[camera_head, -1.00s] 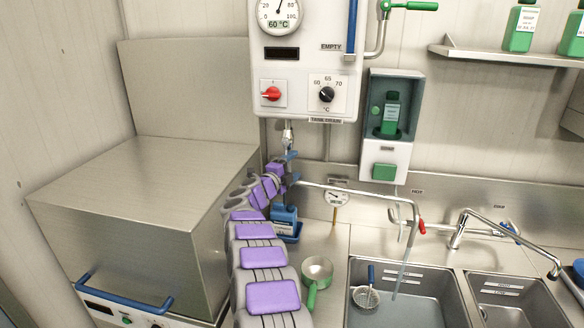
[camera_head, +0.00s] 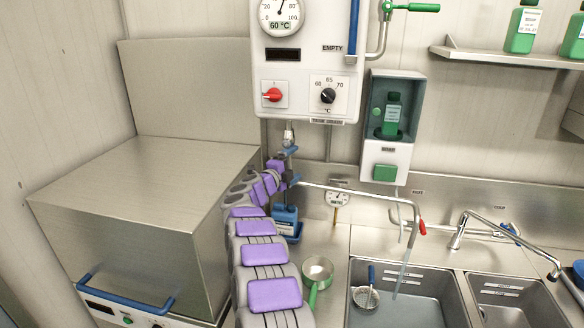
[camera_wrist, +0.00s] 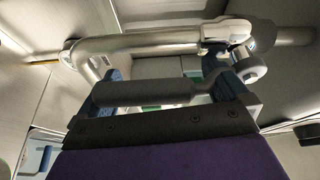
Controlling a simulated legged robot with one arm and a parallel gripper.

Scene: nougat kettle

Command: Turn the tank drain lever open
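The white tank (camera_head: 305,60) hangs on the wall, with its "TANK DRAIN" label at the lower edge. A metal drain fitting (camera_head: 289,133) shows below it. My gripper (camera_head: 291,166) is just under this fitting, its blue fingertips apart. In the wrist view my gripper (camera_wrist: 175,82) is also open, with a blue fingertip on each side. A dark grey bar, seemingly the drain lever (camera_wrist: 155,93), lies across the gap in front of a chrome pipe (camera_wrist: 140,46). I cannot tell whether the fingers touch it. In the head view the lever is not clearly distinguishable.
A large steel hood box (camera_head: 130,210) stands close left of my arm. A swing spout (camera_head: 360,194) reaches right over the sink (camera_head: 420,300). A blue container (camera_head: 285,220) and a green-handled pot (camera_head: 318,270) stand near my arm. A dispenser (camera_head: 388,130) hangs to the right.

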